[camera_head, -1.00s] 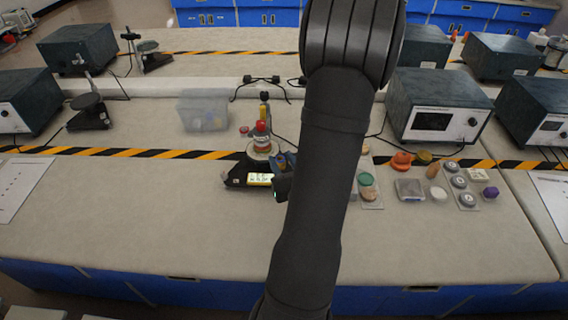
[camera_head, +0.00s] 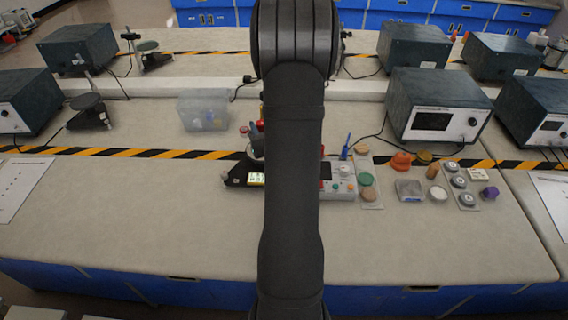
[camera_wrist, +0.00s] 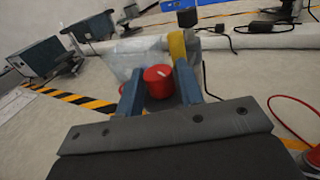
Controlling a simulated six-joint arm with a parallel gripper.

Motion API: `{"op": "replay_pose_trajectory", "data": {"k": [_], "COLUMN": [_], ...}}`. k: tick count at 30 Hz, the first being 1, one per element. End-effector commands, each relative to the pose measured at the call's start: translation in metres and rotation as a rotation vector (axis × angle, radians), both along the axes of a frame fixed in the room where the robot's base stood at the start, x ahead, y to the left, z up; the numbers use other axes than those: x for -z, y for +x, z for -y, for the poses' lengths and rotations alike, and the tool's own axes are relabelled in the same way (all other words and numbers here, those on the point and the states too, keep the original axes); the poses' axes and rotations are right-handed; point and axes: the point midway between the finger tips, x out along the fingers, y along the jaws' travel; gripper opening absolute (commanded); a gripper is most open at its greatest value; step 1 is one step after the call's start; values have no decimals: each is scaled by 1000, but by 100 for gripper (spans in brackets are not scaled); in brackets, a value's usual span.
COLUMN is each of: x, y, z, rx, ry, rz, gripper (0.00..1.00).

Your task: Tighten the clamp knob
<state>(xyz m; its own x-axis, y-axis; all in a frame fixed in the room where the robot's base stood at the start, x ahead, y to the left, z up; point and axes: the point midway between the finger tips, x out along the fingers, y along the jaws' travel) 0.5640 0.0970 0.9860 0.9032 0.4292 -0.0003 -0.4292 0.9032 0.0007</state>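A round red knob (camera_wrist: 158,82) with a white mark on top shows in the wrist view, beside a yellow post (camera_wrist: 178,46) with a black top. My gripper (camera_wrist: 158,90) has its two blue fingers apart, one on each side of the red knob. A gap shows at the left finger; the right finger is very near the knob, and I cannot tell if it touches.
A clear plastic bin (camera_head: 203,112) stands left of the arm. A black device with a lit display (camera_head: 256,179) and a panel with buttons (camera_head: 343,184) flank the arm. Boxy instruments (camera_head: 436,110) and several small items lie right.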

Motion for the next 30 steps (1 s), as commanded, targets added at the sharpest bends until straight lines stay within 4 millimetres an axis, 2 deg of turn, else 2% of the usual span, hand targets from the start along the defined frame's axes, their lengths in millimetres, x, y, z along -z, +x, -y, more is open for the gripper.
{"op": "replay_pose_trajectory", "data": {"k": [1, 21, 25, 30], "x": [0, 0, 0, 0], "y": [8, -112, -131, -146], "z": [-5, 55, 64, 70], "rx": [-3, 6, 5, 3], "ry": [0, 0, 0, 0], "rz": [2, 0, 0, 1], "gripper": [34, 34, 34, 34]}}
